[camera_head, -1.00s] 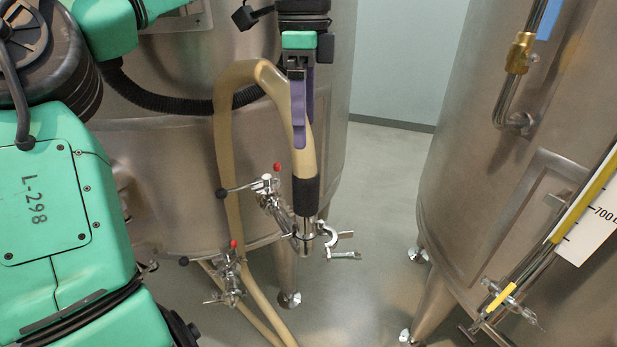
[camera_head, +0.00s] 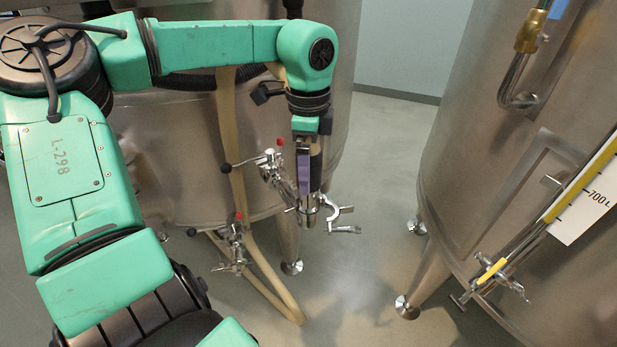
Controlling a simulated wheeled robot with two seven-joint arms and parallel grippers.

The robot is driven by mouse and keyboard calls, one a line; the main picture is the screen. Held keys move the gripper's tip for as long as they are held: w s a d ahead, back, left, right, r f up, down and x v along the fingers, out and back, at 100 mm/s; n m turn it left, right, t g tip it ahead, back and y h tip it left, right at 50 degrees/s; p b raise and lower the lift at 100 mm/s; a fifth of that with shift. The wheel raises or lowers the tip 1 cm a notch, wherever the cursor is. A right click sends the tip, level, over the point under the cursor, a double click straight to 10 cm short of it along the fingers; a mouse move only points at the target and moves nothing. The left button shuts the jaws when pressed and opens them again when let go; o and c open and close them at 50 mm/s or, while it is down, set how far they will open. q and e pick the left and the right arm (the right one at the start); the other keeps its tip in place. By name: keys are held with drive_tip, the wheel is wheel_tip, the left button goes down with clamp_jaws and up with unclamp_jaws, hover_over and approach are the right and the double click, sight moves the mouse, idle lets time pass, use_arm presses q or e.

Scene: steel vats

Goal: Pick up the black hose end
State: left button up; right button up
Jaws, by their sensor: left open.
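The black hose end (camera_head: 316,168) is a dark sleeve on a beige hose (camera_head: 229,140), with a steel fitting below it. It hangs upright in front of the left vat, partly hidden behind my gripper. My left gripper (camera_head: 307,186) points down right at the sleeve, its purple finger overlapping it in the picture. The gripper is open; whether it touches the sleeve is hidden. My green forearm covers the upper bend of the hose. My right gripper is not in view.
The left steel vat (camera_head: 180,165) stands close behind. Two valves with red knobs, an upper one (camera_head: 268,165) and a lower one (camera_head: 232,245), sit nearby. An open clamp (camera_head: 342,212) hangs right of the fitting. The right vat (camera_head: 470,190) stands across clear floor (camera_head: 375,160).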

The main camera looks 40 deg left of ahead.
use_arm(q)
drive_tip(key=shift+w, duration=0.1)
clamp_jaws()
